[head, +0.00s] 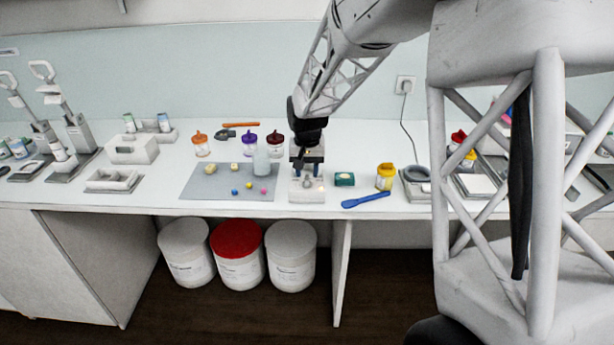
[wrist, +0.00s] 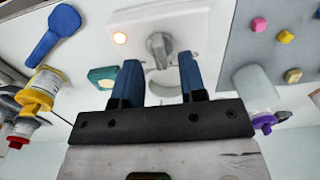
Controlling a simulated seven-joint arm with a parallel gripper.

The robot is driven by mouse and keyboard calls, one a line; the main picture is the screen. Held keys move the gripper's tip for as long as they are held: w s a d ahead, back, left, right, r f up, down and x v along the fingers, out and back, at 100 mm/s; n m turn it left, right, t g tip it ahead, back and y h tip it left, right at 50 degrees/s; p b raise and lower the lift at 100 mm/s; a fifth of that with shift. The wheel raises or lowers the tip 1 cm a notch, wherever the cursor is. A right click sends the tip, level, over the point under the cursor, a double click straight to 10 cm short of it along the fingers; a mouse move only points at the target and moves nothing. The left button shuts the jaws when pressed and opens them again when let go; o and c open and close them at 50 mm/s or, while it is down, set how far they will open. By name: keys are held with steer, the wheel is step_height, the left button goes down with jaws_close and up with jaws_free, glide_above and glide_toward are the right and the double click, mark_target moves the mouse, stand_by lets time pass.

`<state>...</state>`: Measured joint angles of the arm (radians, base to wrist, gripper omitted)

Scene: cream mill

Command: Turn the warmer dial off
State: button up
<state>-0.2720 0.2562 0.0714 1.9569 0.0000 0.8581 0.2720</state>
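The warmer is a white unit (head: 307,194) on the counter below my gripper. The dial also shows in the head view (head: 307,184), small. My gripper (wrist: 159,64) has two blue fingers spread apart with nothing between them. In the wrist view the dial appears just beyond the fingertips, between their lines; contact is not visible. A round ring-like part of the unit is partly hidden between the fingers.
A grey mat (head: 205,188) with small cubes, balls and a pale bottle (head: 261,163) lies left of the unit. To its right are a teal box (head: 344,179), a yellow-capped jar (head: 385,177) and a blue spatula (head: 365,200). Lidded jars (head: 275,145) stand behind.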

steer(key=shift+f, duration=1.1)
jaws_close()
